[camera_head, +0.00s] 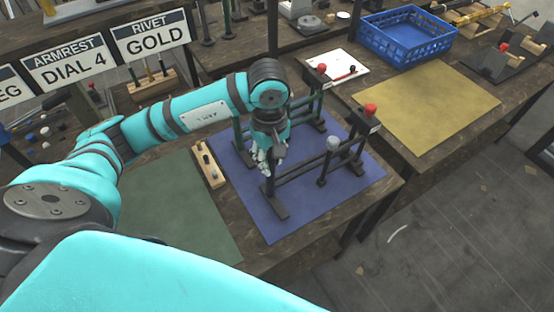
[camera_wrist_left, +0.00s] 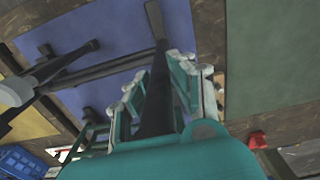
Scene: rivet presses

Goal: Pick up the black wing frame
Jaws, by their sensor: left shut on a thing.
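A black frame (camera_head: 305,161) with feet stands on the blue mat (camera_head: 235,190) in the head view. It has a long bar, a grey knob and a red knob (camera_head: 370,110) at its right end. My left gripper (camera_head: 265,168) points down at the frame's left end. In the left wrist view, the fingers (camera_wrist_left: 155,90) of my left gripper are shut around a dark post (camera_wrist_left: 157,105) of the frame. The fingers hide part of the post. Its foot and long bar (camera_wrist_left: 95,70) show beyond. My right gripper is not in view.
A second dark frame (camera_head: 313,103) with a red knob stands behind on the same mat. A wooden block (camera_head: 208,165) lies left of the mat, beside a green mat (camera_head: 175,205). A yellow mat (camera_head: 430,105) and blue crate (camera_head: 405,35) are on the right table.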

